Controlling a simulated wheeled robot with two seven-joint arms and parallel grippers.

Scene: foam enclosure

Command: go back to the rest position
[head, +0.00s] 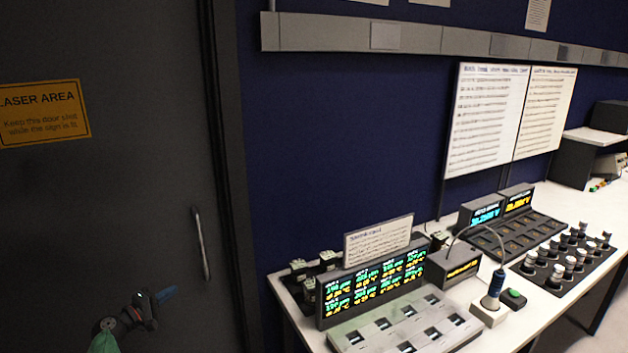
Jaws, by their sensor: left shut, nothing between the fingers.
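My left gripper (160,296) shows at the bottom left of the head view, in front of the dark grey door (110,210). It is shut with nothing between its fingers, and its fingertips point right. It is apart from the bench to its right. A green part shows at the bottom below the wrist. My right gripper is not in view.
The door has a vertical handle (201,243) and a yellow laser sign (43,113).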

